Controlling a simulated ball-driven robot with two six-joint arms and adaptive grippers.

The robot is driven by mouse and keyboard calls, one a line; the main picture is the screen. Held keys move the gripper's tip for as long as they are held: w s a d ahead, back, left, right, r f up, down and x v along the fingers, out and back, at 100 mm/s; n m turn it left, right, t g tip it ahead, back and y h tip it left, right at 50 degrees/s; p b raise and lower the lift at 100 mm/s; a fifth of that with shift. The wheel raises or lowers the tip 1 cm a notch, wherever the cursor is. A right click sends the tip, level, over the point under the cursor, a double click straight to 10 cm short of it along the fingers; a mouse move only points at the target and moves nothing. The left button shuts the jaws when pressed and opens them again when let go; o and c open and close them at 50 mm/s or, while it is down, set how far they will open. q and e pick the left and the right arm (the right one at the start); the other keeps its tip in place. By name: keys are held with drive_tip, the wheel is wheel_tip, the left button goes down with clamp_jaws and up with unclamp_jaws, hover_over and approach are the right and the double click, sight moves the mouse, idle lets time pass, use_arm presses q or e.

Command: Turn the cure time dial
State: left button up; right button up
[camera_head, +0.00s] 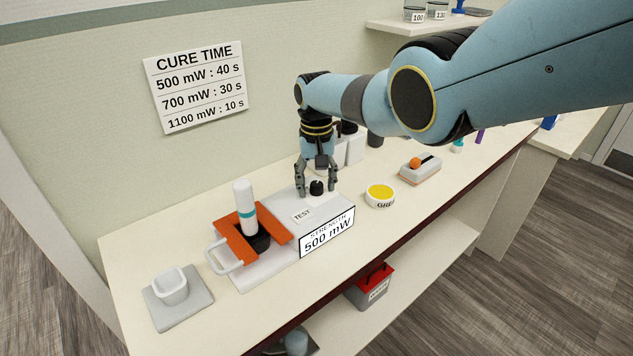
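A white unit (279,257) on the counter carries a sign (327,232) reading "STRENGTH 500 mW", a "TEST" label and a small black knob (316,188). My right gripper (317,189) points down over this knob, fingers open on either side of it. I cannot tell whether they touch it. A small grey box (421,173) with an orange knob (415,163) sits further right; no marking on it is readable. The wall chart (199,86) reads "CURE TIME", 500 mW : 40 s, 700 mW : 30 s, 1100 mW : 10 s. My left gripper is not in view.
A white and teal cylinder (244,205) stands upright at an orange bracket (277,229) on the unit's left. A small white cup (171,287) on a grey plate is at the far left. A yellow-topped round tub (380,193) sits between unit and grey box. Bare counter lies along the front.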

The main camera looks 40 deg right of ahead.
sight(316, 184)
wheel_tip(316, 184, up, 12)
idle(0.7)
idle(0.4)
